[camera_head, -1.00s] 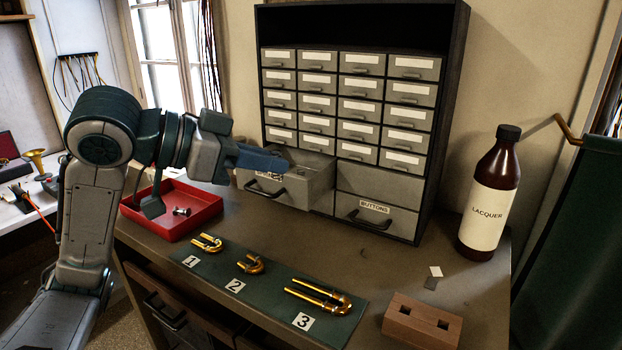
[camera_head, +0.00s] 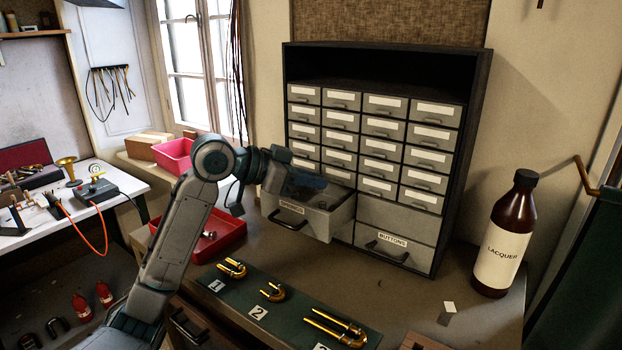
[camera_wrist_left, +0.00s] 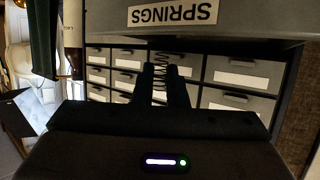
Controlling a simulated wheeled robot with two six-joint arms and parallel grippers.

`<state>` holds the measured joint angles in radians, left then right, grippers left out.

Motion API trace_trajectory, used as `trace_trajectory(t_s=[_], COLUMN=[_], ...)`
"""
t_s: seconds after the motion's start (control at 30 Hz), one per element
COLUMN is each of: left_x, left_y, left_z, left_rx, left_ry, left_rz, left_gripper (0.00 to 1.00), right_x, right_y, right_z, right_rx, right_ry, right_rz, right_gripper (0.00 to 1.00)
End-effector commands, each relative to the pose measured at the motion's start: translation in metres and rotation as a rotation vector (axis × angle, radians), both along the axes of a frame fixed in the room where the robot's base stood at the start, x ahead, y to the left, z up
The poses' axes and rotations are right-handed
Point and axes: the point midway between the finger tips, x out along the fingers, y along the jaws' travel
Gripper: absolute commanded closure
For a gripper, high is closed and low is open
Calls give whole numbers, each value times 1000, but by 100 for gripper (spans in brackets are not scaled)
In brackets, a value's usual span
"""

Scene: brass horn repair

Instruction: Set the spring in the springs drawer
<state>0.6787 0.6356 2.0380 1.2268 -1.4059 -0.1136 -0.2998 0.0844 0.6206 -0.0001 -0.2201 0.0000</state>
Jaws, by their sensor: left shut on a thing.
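The springs drawer (camera_head: 292,207) stands pulled open at the lower left of the grey cabinet in the head view. Its SPRINGS label shows upside down at the top of the left wrist view (camera_wrist_left: 172,13). My left gripper (camera_head: 310,182) is over the open drawer, near its rear. In the left wrist view, my left gripper's fingers (camera_wrist_left: 161,80) are shut on a dark coil spring (camera_wrist_left: 159,84). The spring is hidden in the head view. The drawer's inside is mostly hidden by the gripper. My right gripper is not in view.
The closed BUTTONS drawer (camera_head: 385,251) is right of the open one. A red tray (camera_head: 225,240) with a small metal part is left of it. Brass slides lie on a green mat (camera_head: 240,300) in front. A brown lacquer bottle (camera_head: 505,235) stands at the right.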

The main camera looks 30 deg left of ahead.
Motion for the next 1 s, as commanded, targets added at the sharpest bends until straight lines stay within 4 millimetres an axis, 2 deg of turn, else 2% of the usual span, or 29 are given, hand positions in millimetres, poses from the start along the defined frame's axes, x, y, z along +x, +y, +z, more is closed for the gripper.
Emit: trace_trajectory(t_s=[0.03,0.2,0.47,0.93,0.97,1.0], left_x=[0,0,0,0,0,0], left_y=[0,0,0,0,0,0], left_z=[-4,-13,-14,-25,-25,-25], left_rx=[0,-1,-1,-1,-1,-1], left_ry=[3,-1,-1,-1,-1,-1], left_rz=[1,0,0,0,0,0], left_gripper=[100,100,100,100,84,76], right_x=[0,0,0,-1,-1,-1], right_y=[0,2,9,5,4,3], right_z=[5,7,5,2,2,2], right_rx=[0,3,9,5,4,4], right_ry=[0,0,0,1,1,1], right_rz=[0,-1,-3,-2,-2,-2], right_gripper=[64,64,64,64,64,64])
